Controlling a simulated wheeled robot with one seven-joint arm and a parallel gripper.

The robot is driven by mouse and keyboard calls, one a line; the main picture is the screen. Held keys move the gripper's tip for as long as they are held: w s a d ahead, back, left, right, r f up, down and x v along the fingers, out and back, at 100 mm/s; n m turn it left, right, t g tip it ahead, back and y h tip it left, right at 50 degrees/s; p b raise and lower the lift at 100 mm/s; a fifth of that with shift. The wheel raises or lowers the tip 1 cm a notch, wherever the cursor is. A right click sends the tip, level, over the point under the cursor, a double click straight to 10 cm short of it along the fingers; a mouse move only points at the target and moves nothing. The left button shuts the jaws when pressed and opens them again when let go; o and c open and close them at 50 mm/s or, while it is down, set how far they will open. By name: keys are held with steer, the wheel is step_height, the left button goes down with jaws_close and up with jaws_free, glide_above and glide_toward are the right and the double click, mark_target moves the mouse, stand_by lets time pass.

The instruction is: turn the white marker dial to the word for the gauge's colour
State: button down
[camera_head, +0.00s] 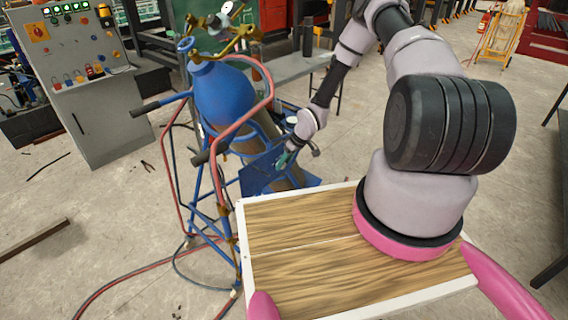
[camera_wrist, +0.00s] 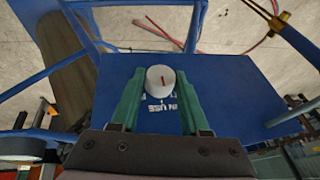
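The white marker dial (camera_wrist: 160,79), with a short red line on its face, sits on a blue plate (camera_wrist: 232,85) of the cylinder cart. The red line runs nearly straight up and down in the wrist view. White lettering (camera_wrist: 160,107) below the dial seems to read "IN USE", partly hidden; other words are hidden. My gripper (camera_wrist: 159,82) has its green fingers either side of the dial, with small gaps showing. In the head view my gripper (camera_head: 287,157) is at the blue plate (camera_head: 262,174). A small round gauge (camera_head: 228,8) sits above the blue cylinder; its colour is unclear.
The blue cylinder (camera_head: 221,92) stands in the cart, with red hoses (camera_head: 262,105) looping around it and across the floor. A grey control cabinet (camera_head: 100,115) stands left. A grey bench (camera_head: 285,68) is behind.

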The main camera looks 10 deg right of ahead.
steer(key=shift+s+f+g+y, duration=0.15)
steer(key=shift+g+y, duration=0.15)
stand_by(0.4)
steer(key=shift+c, duration=2)
jaws_free()
steer(key=shift+w+d+r, duration=0.15)
steer(key=shift+w+r, duration=0.05)
steer(key=shift+r, duration=0.05)
steer(key=v, duration=1)
steer(key=shift+d+r, duration=0.15)
steer(key=shift+d, duration=0.15)
